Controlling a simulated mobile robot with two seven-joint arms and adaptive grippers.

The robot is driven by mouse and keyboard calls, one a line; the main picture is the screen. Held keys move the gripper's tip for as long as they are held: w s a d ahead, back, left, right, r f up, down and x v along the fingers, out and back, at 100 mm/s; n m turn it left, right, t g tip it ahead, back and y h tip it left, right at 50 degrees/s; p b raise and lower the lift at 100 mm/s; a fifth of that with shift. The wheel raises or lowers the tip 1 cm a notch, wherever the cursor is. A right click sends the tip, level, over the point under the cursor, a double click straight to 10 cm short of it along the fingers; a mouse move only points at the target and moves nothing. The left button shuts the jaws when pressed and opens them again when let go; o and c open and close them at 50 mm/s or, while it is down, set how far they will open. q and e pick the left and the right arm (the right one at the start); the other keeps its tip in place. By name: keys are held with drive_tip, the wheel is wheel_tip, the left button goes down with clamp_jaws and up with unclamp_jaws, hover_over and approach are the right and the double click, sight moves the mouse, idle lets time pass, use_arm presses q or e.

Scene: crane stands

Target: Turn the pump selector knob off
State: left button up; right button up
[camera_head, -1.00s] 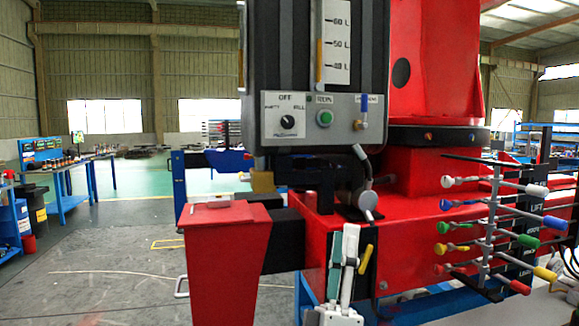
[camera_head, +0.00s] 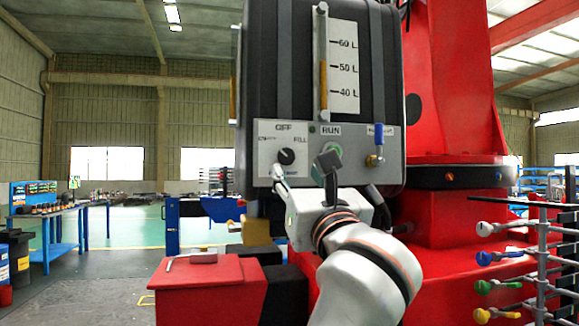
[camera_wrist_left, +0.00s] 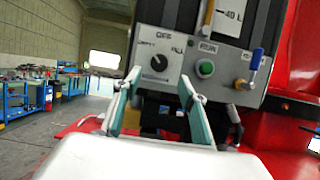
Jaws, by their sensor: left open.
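The pump selector knob (camera_head: 287,156) is a round black knob on a white plate marked OFF at the top, EMPTY at the left and FILL at the right. Its exact pointing direction is too small to tell. It also shows in the left wrist view (camera_wrist_left: 159,62). My left gripper (camera_head: 303,170) is raised in front of the grey control panel (camera_head: 350,165), just below and around the knob's right side. In the left wrist view its two teal fingers (camera_wrist_left: 158,84) are apart and empty, with the knob showing beyond the gap. My right gripper is not in view.
A green RUN button (camera_head: 334,149), partly behind my left finger, and a blue-handled valve (camera_head: 378,146) sit right of the knob. A red box (camera_head: 205,285) stands below left. Several coloured levers (camera_head: 515,270) stand at the right.

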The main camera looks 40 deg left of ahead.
sight(287, 158)
use_arm(q)
drive_tip(key=x, duration=0.7)
drive_tip(key=shift+a+r, duration=0.15)
drive_tip(key=shift+a, duration=0.1)
drive_tip(key=c, duration=1.1)
